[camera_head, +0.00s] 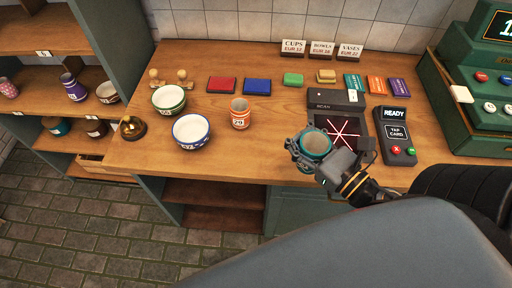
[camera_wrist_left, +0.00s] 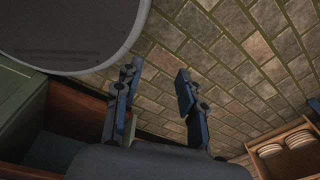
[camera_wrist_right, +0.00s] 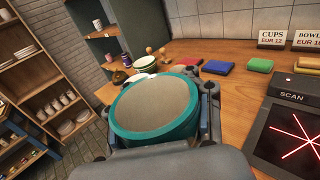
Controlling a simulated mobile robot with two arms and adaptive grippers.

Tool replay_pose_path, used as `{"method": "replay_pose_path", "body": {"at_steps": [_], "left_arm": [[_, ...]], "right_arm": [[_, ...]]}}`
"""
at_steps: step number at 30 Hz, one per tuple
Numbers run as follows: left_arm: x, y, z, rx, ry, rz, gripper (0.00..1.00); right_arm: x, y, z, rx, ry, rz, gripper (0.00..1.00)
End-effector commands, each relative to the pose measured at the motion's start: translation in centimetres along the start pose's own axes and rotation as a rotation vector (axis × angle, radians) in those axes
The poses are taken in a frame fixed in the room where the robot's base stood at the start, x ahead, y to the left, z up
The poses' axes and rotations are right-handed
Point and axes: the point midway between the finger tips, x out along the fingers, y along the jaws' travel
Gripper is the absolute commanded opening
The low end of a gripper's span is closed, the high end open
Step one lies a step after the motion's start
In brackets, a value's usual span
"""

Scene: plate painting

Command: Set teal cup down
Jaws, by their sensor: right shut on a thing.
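The teal cup (camera_head: 315,145) is held in my right gripper (camera_head: 312,150) at the front edge of the wooden counter (camera_head: 255,158), left of the scanner. In the right wrist view the cup (camera_wrist_right: 152,108) fills the middle, with its teal rim and tan inside, between the fingers of my right gripper (camera_wrist_right: 155,105). Whether its base touches the counter is hidden. My left gripper (camera_wrist_left: 155,95) shows only in the left wrist view, open and empty over the tiled floor.
The scanner (camera_head: 345,128) with red lines and the card reader (camera_head: 395,140) stand right of the cup. An orange-patterned cup (camera_head: 240,113), a blue-patterned bowl (camera_head: 191,131) and a green bowl (camera_head: 168,99) stand left. Counter between the orange-patterned cup and my right gripper is clear.

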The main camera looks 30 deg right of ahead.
Motion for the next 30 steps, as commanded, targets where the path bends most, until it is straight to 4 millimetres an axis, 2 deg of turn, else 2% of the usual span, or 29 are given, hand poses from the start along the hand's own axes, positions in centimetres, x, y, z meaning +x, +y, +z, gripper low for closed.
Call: {"method": "replay_pose_path", "body": {"at_steps": [5,9,11,14,15,21,28,30], "left_arm": [[-0.4,2.7,-0.6,-0.004,0.007,0.033,0.40],[-1.9,4.8,-1.2,-0.001,0.014,0.058,0.40],[-2.3,5.1,-1.4,-0.002,0.017,0.063,0.40],[-2.9,5.0,-1.5,-0.003,0.018,0.062,0.40],[-2.4,4.7,-1.4,-0.002,0.018,0.057,0.40],[-2.1,2.5,-0.9,-0.002,0.010,0.031,0.40],[-2.0,2.3,-0.8,-0.004,0.009,0.029,0.40],[-1.7,2.7,-0.8,-0.005,0.009,0.033,0.40]], "right_arm": [[2.2,-0.9,-0.7,-0.009,-0.003,-0.002,0.00],[5.1,-2.1,-1.8,-0.005,-0.004,-0.008,0.00],[6.4,-2.5,-2.3,-0.005,-0.004,-0.007,0.00],[8.6,-3.4,-3.4,-0.003,-0.004,-0.008,0.00],[9.1,-3.6,-4.8,0.000,-0.002,-0.011,0.00],[11.6,-4.5,-8.1,0.001,-0.002,-0.008,0.00],[12.8,-5.0,-9.7,-0.001,-0.001,-0.008,0.00],[12.9,-5.1,-11.0,0.002,0.001,-0.009,0.00]]}}
